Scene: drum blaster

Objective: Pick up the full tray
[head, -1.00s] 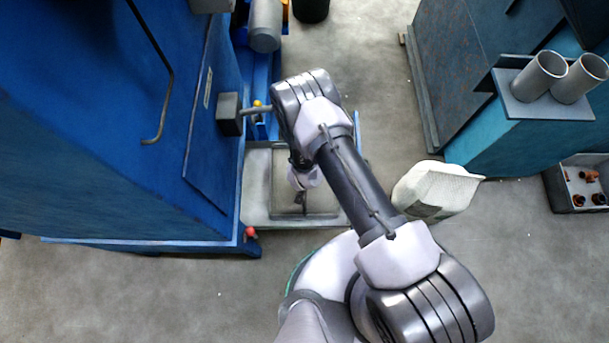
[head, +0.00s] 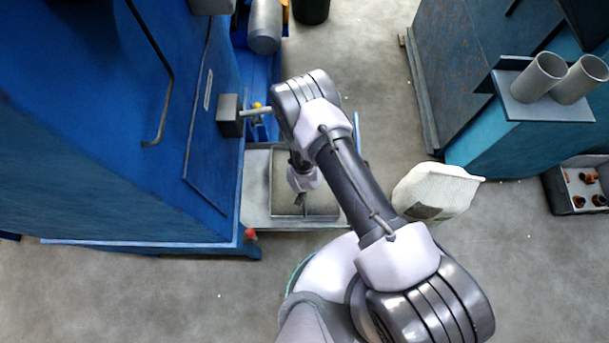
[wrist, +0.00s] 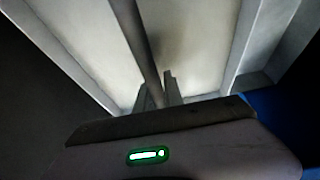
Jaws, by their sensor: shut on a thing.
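The tray (head: 320,217) is a shallow grey rectangular one with a thin rim and a pale greyish fill. In the head view it is at the machine's front, over a light metal shelf (head: 257,200). My gripper (head: 300,199) is at the tray's near side, partly hidden by my own arm. In the wrist view my gripper (wrist: 158,95) is shut on a thin straight metal edge (wrist: 138,45), which looks like the tray's wall. Pale surfaces show on both sides of this edge. The tray's far left part is hidden behind my wrist.
A tall blue machine (head: 120,130) stands close on the left, with a red knob (head: 250,234) at its lower corner. A white sack (head: 435,188) stands on the floor to the right. A teal machine (head: 510,140) is further right. Floor between is clear.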

